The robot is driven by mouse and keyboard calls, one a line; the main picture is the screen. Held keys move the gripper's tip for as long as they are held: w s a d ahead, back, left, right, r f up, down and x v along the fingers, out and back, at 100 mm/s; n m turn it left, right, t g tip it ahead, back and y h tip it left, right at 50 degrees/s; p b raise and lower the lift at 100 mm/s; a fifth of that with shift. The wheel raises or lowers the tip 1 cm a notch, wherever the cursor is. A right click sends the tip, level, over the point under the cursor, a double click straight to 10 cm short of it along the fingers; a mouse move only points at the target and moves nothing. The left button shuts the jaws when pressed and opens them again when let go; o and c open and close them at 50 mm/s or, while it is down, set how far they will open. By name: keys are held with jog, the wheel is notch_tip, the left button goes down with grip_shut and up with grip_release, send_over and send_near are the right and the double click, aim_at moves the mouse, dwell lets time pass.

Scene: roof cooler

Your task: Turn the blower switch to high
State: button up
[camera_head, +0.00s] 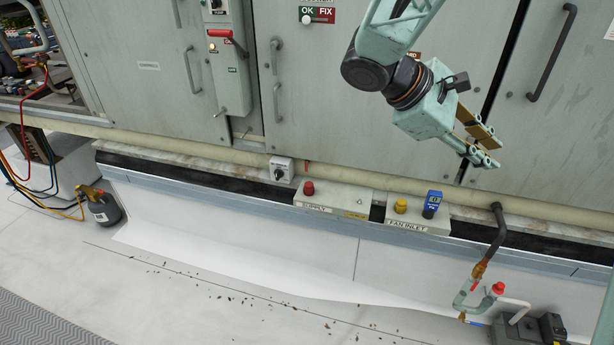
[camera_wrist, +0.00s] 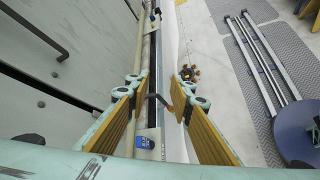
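A small grey box with a dark rotary knob (camera_head: 281,170) sits on the ledge at the foot of the cooler cabinet, left of centre in the head view. It looks like a selector switch, but its label is too small to read, so I cannot tell whether it is the blower switch or how it is set. My gripper (camera_head: 490,148) is at the upper right, in front of the cabinet doors and well apart from that box. In the wrist view my gripper (camera_wrist: 162,95) has its two tan-padded fingers spread, with nothing between them.
A grey panel (camera_head: 222,80) with a red handle is on the cabinet. Boxes marked supply (camera_head: 330,201) and fan inlet (camera_head: 405,222) stand on the ledge; a blue meter (camera_head: 432,204) is on the latter. A hose (camera_head: 497,235) drops at right.

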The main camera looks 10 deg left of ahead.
jog(key=w+a+f+n+t+p, duration=0.1)
jog(key=w+a+f+n+t, duration=0.35)
jog(key=a, duration=0.55)
jog(key=w+a+f+n+t+p, duration=0.1)
jog(key=w+a+f+n+t, duration=0.15)
jog(key=w+a+f, duration=0.5)
jog(key=w+a+f+n+t, duration=0.35)
jog(key=w+a, duration=0.35)
jog(key=a, duration=0.5)
jog(key=n+t+y+p, duration=0.2)
jog(key=n+t+y, duration=0.3)
jog(key=n+y, duration=0.6)
send_near(276, 175)
jog(key=s, duration=0.5)
jog(key=shift+s+a+r+n+h, duration=0.15)
jog(key=shift+a+r+n+h, duration=0.1)
jog(key=shift+n+h, duration=0.15)
jog(key=shift+w+d+b, duration=0.1)
jog(key=shift+w+b, duration=0.15)
jog(key=shift+w, duration=3.2)
jog(key=shift+w+d+b, duration=0.15)
jog(key=shift+w+b, duration=0.05)
jog(key=shift+w, duration=3.25)
